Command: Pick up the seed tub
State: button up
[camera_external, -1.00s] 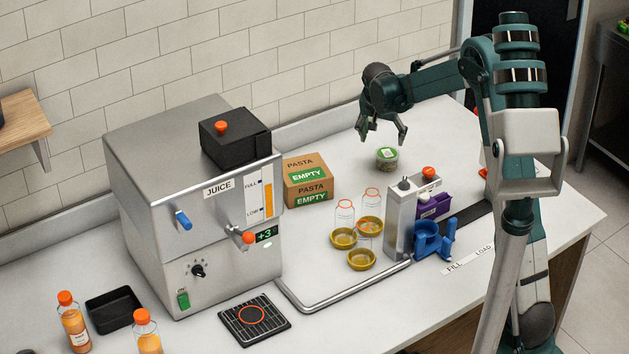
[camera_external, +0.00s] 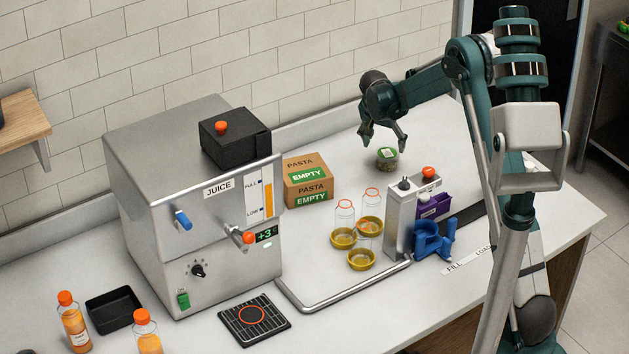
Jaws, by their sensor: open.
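The seed tub (camera_external: 387,158) is a small clear tub with green contents and a pale label on its lid. It stands upright on the white counter at the back, right of the cardboard boxes. My gripper (camera_external: 384,147) is open and empty. In the picture its fingers point down just above the tub, one fingertip to the left and one to the right. I cannot tell how far above or behind the tub the fingertips are.
Cardboard pasta boxes (camera_external: 308,180) stand left of the tub. The steel juicer (camera_external: 190,200) fills the left. The counter around the tub is clear.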

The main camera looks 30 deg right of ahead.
aim_at(384, 154)
jog(key=shift+x, duration=1.25)
jog(key=shift+f, duration=0.1)
jog(key=shift+b+x, duration=0.5)
jog(key=shift+x, duration=2.05)
jog(key=c, duration=0.9)
